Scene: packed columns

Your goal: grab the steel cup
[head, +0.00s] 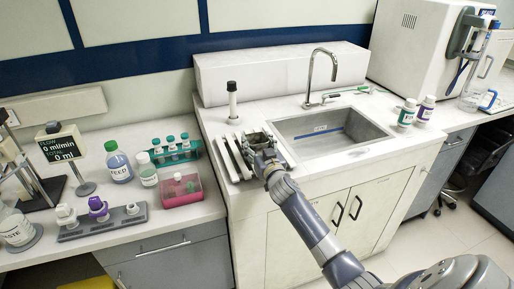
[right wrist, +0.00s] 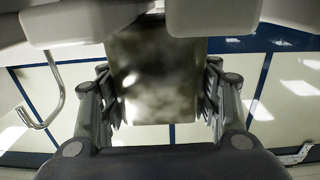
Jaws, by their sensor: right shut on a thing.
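The steel cup (right wrist: 155,75) fills the middle of the right wrist view, a grey metal surface with blurred reflections. It sits between the two fingers of my right gripper (right wrist: 160,108), which are shut on its sides. In the head view my right gripper (head: 258,148) is over the counter just left of the sink, with the steel cup (head: 257,140) small and partly hidden between its fingers. I cannot tell whether the cup touches the counter. My left gripper is not in view.
White slats (head: 234,158) stand close left of the gripper, and a dark-capped tube (head: 232,100) behind. The sink (head: 330,137) with its tall faucet (head: 334,66) is to the right. A pink box (head: 182,190) and feed bottle (head: 119,164) stand on the left counter.

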